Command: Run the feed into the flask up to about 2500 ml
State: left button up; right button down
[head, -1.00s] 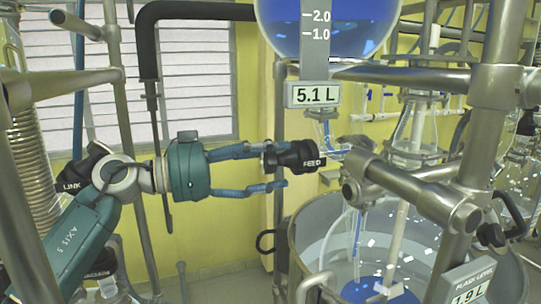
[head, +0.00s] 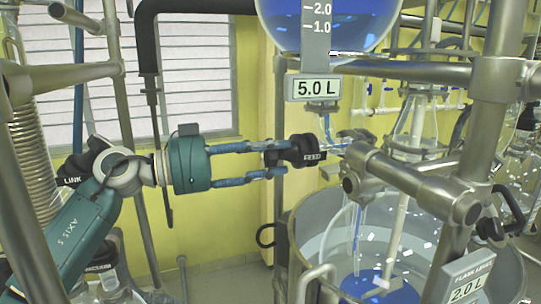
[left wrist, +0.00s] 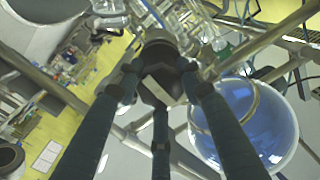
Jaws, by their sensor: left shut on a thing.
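My left gripper (head: 272,161) comes in from the left in the head view and is shut on the black feed knob (head: 305,151). In the left wrist view its fingers close around the dark knob (left wrist: 160,72). The round feed vessel (head: 325,22) above holds blue liquid, and its display (head: 318,88) reads 5.0 L. The flask (head: 392,232) stands low inside a metal pot, with blue liquid at its bottom. The flask level display (head: 468,283) reads 2.0 L. My right gripper is not in view.
Metal posts and clamps (head: 415,185) stand in front of the flask. The metal pot (head: 308,240) surrounds it. A black pipe (head: 190,8) runs behind my left arm. A yellow wall and a shuttered window (head: 185,75) are behind.

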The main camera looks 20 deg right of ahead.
pick_arm(q)
jog(key=m, duration=0.4)
jog(key=shift+f+b, duration=0.3)
jog(key=shift+b, duration=0.1)
jog(key=m+b, duration=0.2)
jog(key=m, duration=0.3)
jog(key=shift+w+m, duration=0.1)
jog(key=shift+m, duration=0.2)
jog(key=m+b, duration=0.2)
jog(key=m, duration=0.3)
jog(key=m+b, duration=0.2)
jog(key=m, duration=0.3)
jog(key=shift+r, duration=0.15)
jog(key=m+b, duration=0.1)
jog(key=m, duration=0.3)
jog(key=shift+r+m+b, duration=0.1)
jog(key=shift+m+b, duration=0.2)
jog(key=shift+b, duration=0.1)
jog(key=m+b, duration=0.1)
jog(key=m, duration=0.3)
jog(key=shift+r, duration=0.15)
jog(key=m+b, duration=0.1)
jog(key=m, duration=0.4)
jog(key=shift+r+m, duration=0.15)
jog(key=shift+m, duration=0.25)
jog(key=m, duration=0.4)
jog(key=shift+r+b, duration=0.1)
jog(key=shift+b, duration=0.3)
jog(key=shift+m, duration=0.3)
